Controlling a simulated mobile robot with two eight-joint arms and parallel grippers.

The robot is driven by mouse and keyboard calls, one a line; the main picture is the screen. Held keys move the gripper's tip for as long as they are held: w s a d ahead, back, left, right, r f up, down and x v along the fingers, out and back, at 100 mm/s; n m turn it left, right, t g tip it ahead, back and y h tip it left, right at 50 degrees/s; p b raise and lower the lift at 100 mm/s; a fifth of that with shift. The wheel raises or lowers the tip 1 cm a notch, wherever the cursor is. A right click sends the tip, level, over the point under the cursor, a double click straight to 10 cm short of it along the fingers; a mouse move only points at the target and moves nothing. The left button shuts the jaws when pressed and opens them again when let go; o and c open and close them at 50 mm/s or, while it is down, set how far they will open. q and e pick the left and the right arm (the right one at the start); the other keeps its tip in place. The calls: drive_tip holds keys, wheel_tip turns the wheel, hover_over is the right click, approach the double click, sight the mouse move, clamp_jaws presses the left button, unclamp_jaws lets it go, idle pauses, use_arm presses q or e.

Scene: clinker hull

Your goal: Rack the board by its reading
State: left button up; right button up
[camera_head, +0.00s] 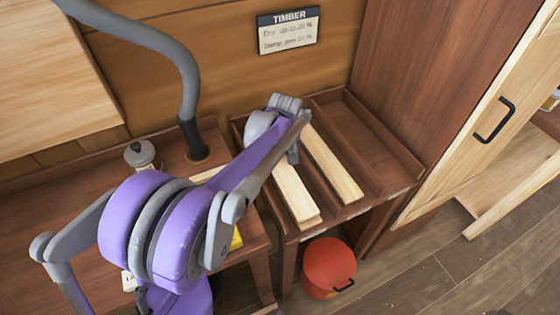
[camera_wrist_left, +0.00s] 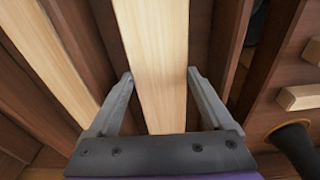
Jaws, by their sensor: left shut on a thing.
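My left gripper (camera_head: 293,158) is shut on a pale board (camera_head: 294,193), the left one of two in the dark wooden rack (camera_head: 397,150). In the left wrist view this board (camera_wrist_left: 155,45) runs lengthwise between the fingers of the gripper (camera_wrist_left: 160,78). The second pale board (camera_head: 333,165) lies to its right in the rack, and also shows in the left wrist view (camera_wrist_left: 50,60). Whether the held board rests on the rack floor or is slightly raised, I cannot tell. A TIMBER sign (camera_head: 288,30) on the wall has Dry and Damp lines; its figures are too blurred to read.
The rack's right-hand slots look empty. A grey hose (camera_head: 180,55) enters the bench left of the rack, near a grey-lidded jar (camera_head: 140,154). A red bucket (camera_head: 329,268) stands on the floor below. A tall cabinet (camera_head: 490,110) borders the right.

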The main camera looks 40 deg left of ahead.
use_arm(q)
drive_tip(key=shift+f, duration=0.35)
drive_tip(key=o, duration=1.3)
drive_tip(key=shift+o, duration=0.2)
wheel_tip(320, 180, up, 11)
drive_tip(key=d, duration=0.1)
drive_tip(key=shift+s+p, duration=0.35)
drive_tip(key=shift+p, duration=0.05)
drive_tip(key=shift+d+f, duration=0.1)
drive_tip(key=shift+d, duration=0.05)
drive_tip(key=s+d+f+m+t+p, duration=0.1)
drive_tip(key=s+d+m+t+p, duration=0.1)
drive_tip(key=s+d+m, duration=0.4)
drive_tip(key=s+d+f+m+t+h+p, duration=0.1)
drive_tip(key=s+d+m+p, duration=0.3)
drive_tip(key=s+d, duration=0.5)
drive_tip(key=shift+s+d+f+m+t, duration=0.25)
drive_tip(key=shift+s+f+m+t, duration=0.25)
drive_tip(key=shift+m+t, duration=0.5)
